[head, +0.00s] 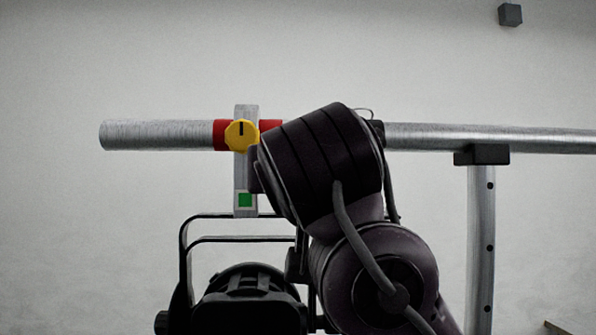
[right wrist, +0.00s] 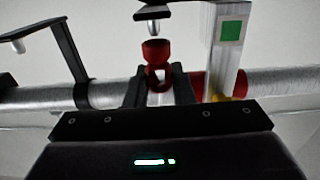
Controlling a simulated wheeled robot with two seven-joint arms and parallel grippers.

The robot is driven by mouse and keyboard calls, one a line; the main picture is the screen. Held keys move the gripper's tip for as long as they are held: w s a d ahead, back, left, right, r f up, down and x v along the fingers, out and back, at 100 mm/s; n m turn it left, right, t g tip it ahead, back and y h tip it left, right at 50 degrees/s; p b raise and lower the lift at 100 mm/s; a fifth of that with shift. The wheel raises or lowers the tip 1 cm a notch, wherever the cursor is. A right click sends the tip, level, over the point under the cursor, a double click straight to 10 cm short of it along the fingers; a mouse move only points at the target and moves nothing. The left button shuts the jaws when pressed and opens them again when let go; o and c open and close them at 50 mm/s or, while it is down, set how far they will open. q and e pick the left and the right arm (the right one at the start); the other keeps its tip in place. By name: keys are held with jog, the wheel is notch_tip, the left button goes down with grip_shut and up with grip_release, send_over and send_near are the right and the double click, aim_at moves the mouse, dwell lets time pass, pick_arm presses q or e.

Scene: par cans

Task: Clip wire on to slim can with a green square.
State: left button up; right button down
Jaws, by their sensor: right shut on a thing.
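The slim can (head: 245,305) is black and hangs low in the head view, partly behind my right arm. Its metal hanger (head: 243,170) runs up to the bar and bears a green square (head: 245,200) and a yellow knob (head: 241,134). The green square also shows at the upper right of the right wrist view (right wrist: 231,31). My right gripper (right wrist: 160,74) is shut on a red clip (right wrist: 156,50), beside the hanger and close to the bar. My arm hides this gripper in the head view. I cannot make out the wire's full run. My left gripper is not in view.
A horizontal metal bar (head: 150,135) crosses the head view, with red bands (head: 221,134) by the hanger. A black bracket and drilled metal post (head: 481,220) stand at right. A black bracket (right wrist: 70,60) is left of my gripper in the wrist view.

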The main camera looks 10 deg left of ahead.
jog(key=shift+f+b, duration=0.95)
dwell(0.8)
jog(key=c, duration=1.2)
grip_release()
jog(key=shift+o, duration=0.2)
jog(key=b+v, duration=0.2)
jog(key=v, duration=0.5)
jog(key=shift+s+b, duration=0.35)
jog(key=shift+b, duration=0.05)
